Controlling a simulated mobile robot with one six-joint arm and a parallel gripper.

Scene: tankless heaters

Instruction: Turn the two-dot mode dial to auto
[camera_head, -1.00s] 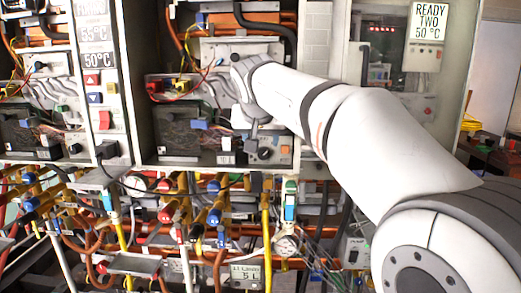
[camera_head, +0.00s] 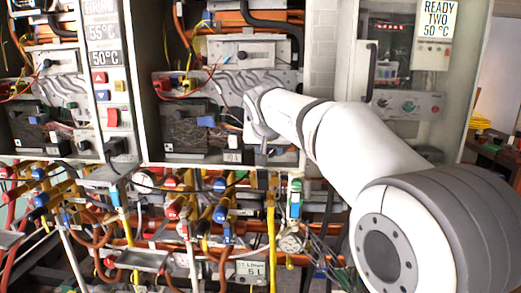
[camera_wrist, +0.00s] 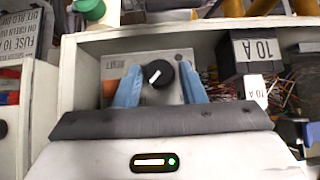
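In the wrist view a round black dial (camera_wrist: 158,73) with a white pointer mark sits on a light grey panel (camera_wrist: 160,58). My gripper (camera_wrist: 159,70) is open, with one blue finger on each side of the dial. A gap shows between each finger and the dial; whether the fingers reach level with it is unclear. The pointer mark slants, with its bright end toward the lower left. I cannot make out dots or an auto mark. In the head view my arm hides this dial and most of my gripper.
An orange button (camera_wrist: 109,88) and a RESET label (camera_wrist: 103,67) are left of the dial. A black box marked 10 A (camera_wrist: 258,52) and loose wires are to the right. In the head view, crowded pipes and valves (camera_head: 218,213) lie below, and a panel with dials (camera_head: 405,104) is at the right.

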